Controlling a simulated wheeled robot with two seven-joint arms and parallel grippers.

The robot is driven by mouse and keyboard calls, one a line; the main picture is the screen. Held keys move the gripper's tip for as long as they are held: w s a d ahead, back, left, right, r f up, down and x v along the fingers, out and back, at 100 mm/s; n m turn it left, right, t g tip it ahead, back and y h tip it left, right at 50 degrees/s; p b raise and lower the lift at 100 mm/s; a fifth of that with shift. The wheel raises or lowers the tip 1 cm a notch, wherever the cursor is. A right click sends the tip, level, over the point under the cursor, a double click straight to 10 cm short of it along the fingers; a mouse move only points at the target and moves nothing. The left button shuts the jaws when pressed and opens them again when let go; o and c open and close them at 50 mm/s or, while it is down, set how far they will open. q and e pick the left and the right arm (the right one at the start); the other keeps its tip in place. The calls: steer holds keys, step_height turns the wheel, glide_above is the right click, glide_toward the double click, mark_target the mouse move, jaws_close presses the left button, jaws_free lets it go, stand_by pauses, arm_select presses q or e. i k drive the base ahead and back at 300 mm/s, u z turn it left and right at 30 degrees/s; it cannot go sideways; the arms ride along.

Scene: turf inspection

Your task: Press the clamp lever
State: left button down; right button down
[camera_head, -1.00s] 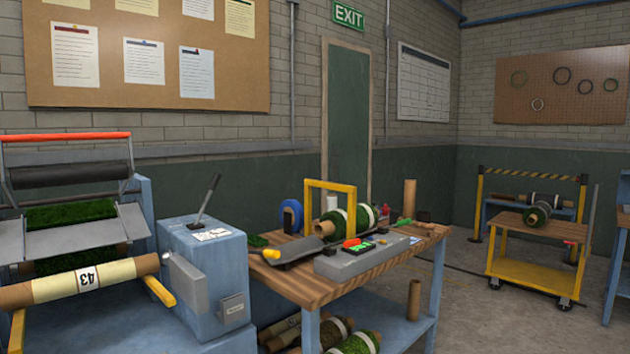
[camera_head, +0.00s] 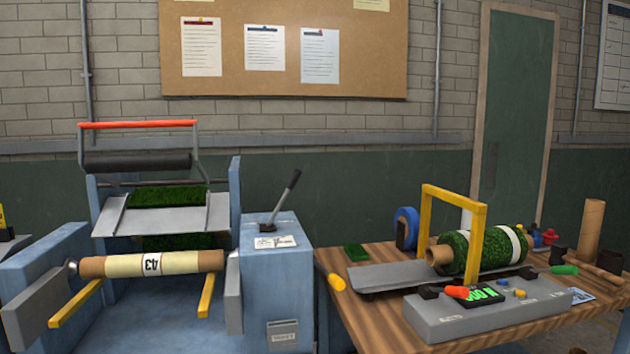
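A lever (camera_head: 284,200) with a black grip stands tilted to the right on top of a blue box (camera_head: 278,262), beside a white label card (camera_head: 274,242). A red bar handle (camera_head: 137,124) is raised above a dark roller (camera_head: 137,162) on the blue machine at left. I cannot tell from the picture which of these is the clamp lever. A cardboard core (camera_head: 195,262) with a cream band marked 43 lies across the front of the machine, above two yellow arms. Neither of my grippers is in view.
A wooden table (camera_head: 405,330) at right holds a turf roll (camera_head: 467,251) in a yellow frame (camera_head: 425,215), a grey control box (camera_head: 450,318) with a green display, and a blue tape roll (camera_head: 406,228). The wall and notice board (camera_head: 370,60) stand behind.

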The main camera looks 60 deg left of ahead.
mark_target(294, 178)
steer(key=u, duration=0.85)
steer(key=i, duration=0.95)
steer(key=u, duration=1.1)
